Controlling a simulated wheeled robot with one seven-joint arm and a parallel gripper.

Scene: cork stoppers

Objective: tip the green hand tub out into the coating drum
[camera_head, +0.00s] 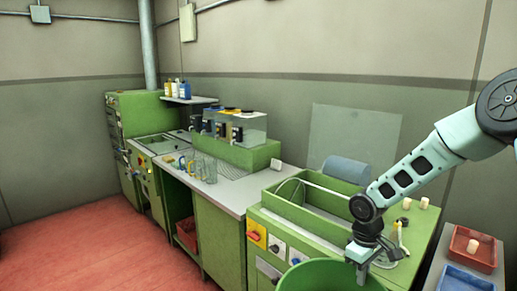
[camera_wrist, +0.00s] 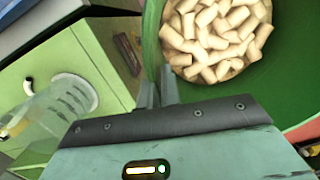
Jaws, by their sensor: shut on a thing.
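The green hand tub (camera_head: 325,278) is at the bottom edge of the head view, partly cut off. In the wrist view the tub (camera_wrist: 262,95) fills the upper right, with many pale corks (camera_wrist: 212,38) lying in its bottom. My gripper (camera_head: 361,272) is at the tub's right rim. In the wrist view my gripper (camera_wrist: 158,88) is shut on the tub's wall. A blue-grey rounded body (camera_head: 345,170) lies behind the green open-topped machine (camera_head: 310,212); I cannot tell for sure whether it is the coating drum.
Loose corks (camera_head: 423,202) and a clear flask (camera_head: 397,241) stand on the green machine's right end; the flask (camera_wrist: 65,105) is left in the wrist view. A red tray (camera_head: 487,255) with a cork and a blue tray (camera_head: 465,280) lie right. Red floor is open at left.

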